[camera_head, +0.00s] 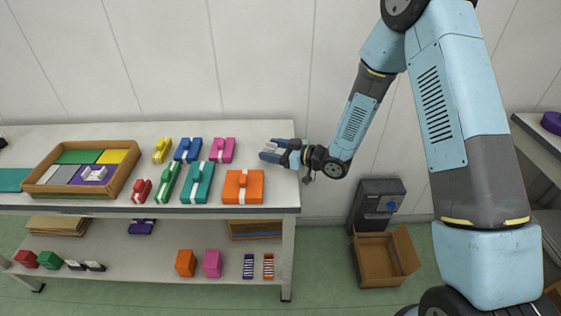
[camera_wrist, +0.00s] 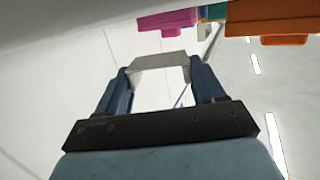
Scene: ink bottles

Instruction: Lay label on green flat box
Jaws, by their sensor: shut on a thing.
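My gripper (camera_head: 270,151) is over the right end of the table, to the right of the pink box. In the wrist view, my gripper (camera_wrist: 163,75) is shut on a pale grey flat piece, the label (camera_wrist: 160,62), spanning its two blue fingers. A green flat piece (camera_head: 77,157) lies in the back left of the tray. A green box (camera_head: 165,187) with a white band stands on the table, left of the teal box. I cannot tell which of these is the green flat box. Both are well left of my gripper.
The brown tray (camera_head: 125,186) also holds yellow, grey and purple pieces. Banded boxes crowd mid-table, including pink (camera_head: 229,150), teal (camera_head: 197,183) and orange (camera_head: 256,186). A lower shelf (camera_head: 130,262) holds more goods. An open carton (camera_head: 378,262) stands on the floor.

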